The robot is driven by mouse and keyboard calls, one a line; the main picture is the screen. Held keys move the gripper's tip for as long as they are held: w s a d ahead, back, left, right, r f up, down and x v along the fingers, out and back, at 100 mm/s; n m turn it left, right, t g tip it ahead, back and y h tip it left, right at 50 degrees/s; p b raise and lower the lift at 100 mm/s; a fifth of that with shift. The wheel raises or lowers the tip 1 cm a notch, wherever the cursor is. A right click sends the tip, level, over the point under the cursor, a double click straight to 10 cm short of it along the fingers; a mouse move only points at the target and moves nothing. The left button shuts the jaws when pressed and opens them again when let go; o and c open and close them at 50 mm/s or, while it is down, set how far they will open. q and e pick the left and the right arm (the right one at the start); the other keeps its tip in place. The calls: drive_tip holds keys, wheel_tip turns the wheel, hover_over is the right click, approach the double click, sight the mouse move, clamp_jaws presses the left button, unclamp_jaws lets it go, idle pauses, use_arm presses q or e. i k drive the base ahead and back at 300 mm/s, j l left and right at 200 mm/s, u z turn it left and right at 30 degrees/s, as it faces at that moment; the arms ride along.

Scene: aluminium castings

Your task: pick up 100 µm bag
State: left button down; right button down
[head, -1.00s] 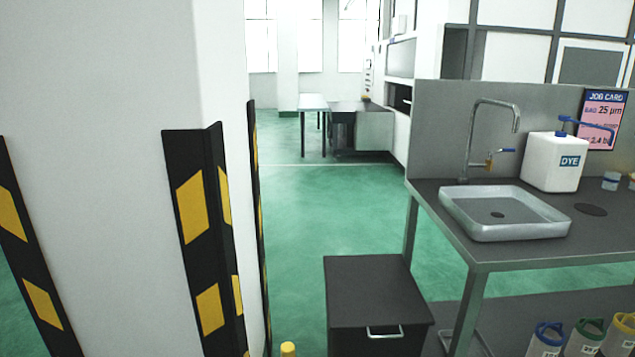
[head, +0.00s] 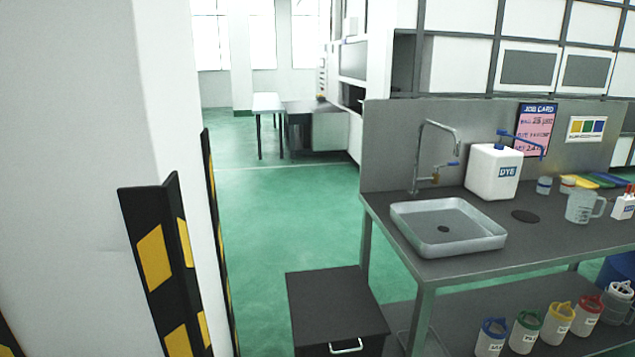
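Several white bag-like cylinders with coloured rims and handles stand in a row on the bench's lower shelf: blue (head: 491,338), green (head: 525,331), yellow (head: 559,322) and red (head: 588,314). Each has a small label too small to read, so I cannot tell which is the 100 µm one. A pink job card (head: 534,130) on the back panel has a bag line that seems to read 25 µm. Neither of my grippers is in view.
The bench (head: 470,265) holds a sink (head: 447,228), a white DYE container (head: 493,172), a clear jug (head: 583,207) and flat coloured pieces (head: 595,181). A dark cabinet (head: 335,305) stands left of it. A striped pillar (head: 100,80) blocks the left. Green floor is clear between.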

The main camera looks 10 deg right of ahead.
sight(589, 310)
drive_tip(key=z, duration=1.85)
